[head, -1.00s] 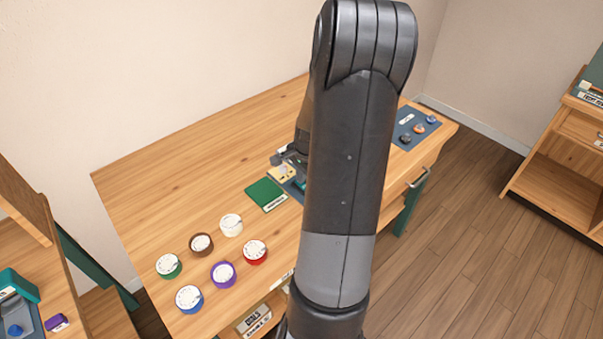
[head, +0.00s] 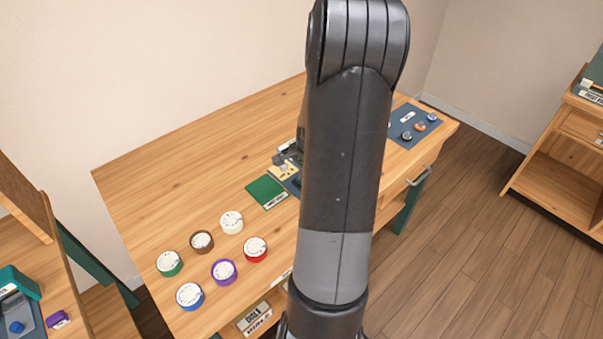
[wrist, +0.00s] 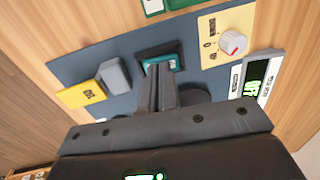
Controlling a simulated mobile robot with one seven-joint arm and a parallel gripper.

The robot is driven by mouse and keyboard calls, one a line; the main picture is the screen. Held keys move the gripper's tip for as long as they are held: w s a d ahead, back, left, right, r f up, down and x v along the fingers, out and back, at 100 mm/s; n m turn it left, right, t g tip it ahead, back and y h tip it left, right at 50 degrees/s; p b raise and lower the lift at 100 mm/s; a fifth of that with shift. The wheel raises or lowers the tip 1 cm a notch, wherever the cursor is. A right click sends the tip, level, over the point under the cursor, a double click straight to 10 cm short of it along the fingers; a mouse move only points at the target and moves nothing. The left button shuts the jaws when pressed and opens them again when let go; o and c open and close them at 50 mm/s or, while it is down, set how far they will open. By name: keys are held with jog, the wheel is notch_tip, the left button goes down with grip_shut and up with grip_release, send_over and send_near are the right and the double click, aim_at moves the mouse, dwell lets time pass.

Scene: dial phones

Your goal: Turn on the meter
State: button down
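The blue-grey panel (wrist: 85,62) lies on the table in the wrist view. It bears a yellow label plate (wrist: 82,93), a grey block (wrist: 114,75), a teal part in a dark frame (wrist: 172,63), and a cream plate (wrist: 215,46) with a white and red knob (wrist: 233,43). A white-framed display (wrist: 258,78), perhaps the meter, shows bright green characters at the right. My gripper (wrist: 158,70) is shut, its fingertips in front of the teal part; I cannot tell whether they touch it. In the head view my arm hides my gripper and most of the panel.
A green mat (head: 266,191) lies left of the panel on the wooden table (head: 190,150). Several coloured dials, including a red one (head: 255,249), stand at the front left. Another blue panel with knobs (head: 412,126) is at the right end. The back left tabletop is clear.

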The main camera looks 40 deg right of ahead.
jog(key=shift+s+r, duration=0.1)
jog(key=shift+s, duration=0.1)
notch_tip(320, 180, up, 14)
jog(key=s, duration=0.2)
jog(key=shift+s+f, duration=0.2)
jog(key=shift+s, duration=0.15)
dwell(0.4)
jog(key=shift+w+r+t, duration=0.2)
jog(key=shift+w+t, duration=0.1)
jog(key=shift+w, duration=0.45)
jog(key=w+f, duration=0.1)
jog(key=f, duration=0.8)
jog(key=w+f, duration=0.1)
jog(key=f, duration=0.3)
jog(key=shift+w+f, duration=0.35)
jog(key=shift+f, duration=0.05)
